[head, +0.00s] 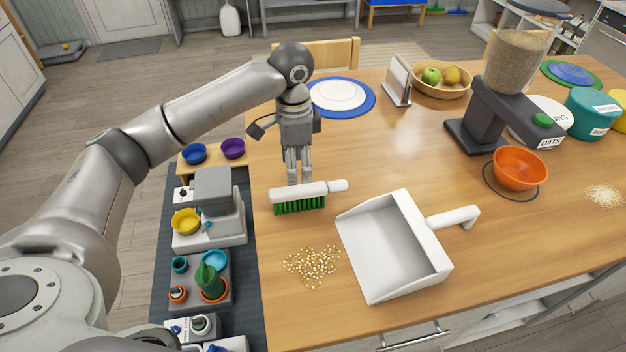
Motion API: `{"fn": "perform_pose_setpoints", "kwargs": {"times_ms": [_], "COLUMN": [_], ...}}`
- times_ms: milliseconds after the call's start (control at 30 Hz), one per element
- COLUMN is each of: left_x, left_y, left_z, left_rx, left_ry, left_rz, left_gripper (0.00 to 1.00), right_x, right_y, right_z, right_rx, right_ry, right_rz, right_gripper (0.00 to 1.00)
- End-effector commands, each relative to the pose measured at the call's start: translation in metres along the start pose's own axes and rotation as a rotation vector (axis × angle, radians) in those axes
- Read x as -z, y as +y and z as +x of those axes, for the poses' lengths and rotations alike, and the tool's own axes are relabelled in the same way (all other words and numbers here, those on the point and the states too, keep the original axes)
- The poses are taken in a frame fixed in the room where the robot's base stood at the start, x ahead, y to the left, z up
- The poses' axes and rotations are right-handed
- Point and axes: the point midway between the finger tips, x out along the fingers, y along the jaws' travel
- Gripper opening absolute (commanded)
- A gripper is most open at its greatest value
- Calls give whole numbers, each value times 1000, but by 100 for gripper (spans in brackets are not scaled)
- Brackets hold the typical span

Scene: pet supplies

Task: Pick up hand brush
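The hand brush (312,190) has a white back and handle and green bristles. It lies bristles down on the wooden table, its handle pointing right. My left gripper (299,182) points straight down over the brush. Its two fingers are close together with a narrow gap between them. The fingertips end at the far edge of the brush's white back. I cannot tell whether they touch or grip it. My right gripper is out of view.
A white dustpan (390,250) lies right of the brush. Spilled grains (313,266) lie in front of the brush. A blue placemat with a white plate (338,94) is behind the gripper. A grain dispenser (512,75) and an orange bowl (520,168) stand at right.

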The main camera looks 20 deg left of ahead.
Motion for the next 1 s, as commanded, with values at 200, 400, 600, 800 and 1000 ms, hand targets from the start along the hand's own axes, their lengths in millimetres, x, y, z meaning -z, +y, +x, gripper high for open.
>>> {"fn": "perform_pose_setpoints", "kwargs": {"times_ms": [200, 400, 600, 800, 1000], "left_x": [1, 2, 4, 8, 8], "left_y": [2, 2, 3, 4, 4], "left_z": [24, 50, 66, 96, 108], "left_rx": [-4, -2, -3, -2, 0], "left_ry": [-3, 0, -1, -1, 0], "left_rz": [3, 4, 4, 3, 4], "left_gripper": [54, 54, 54, 54, 54], "right_x": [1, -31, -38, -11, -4], "right_y": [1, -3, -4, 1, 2], "right_z": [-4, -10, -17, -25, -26], "right_rx": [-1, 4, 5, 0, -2], "right_ry": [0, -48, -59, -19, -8], "right_rz": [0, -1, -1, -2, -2], "right_gripper": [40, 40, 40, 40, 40]}}
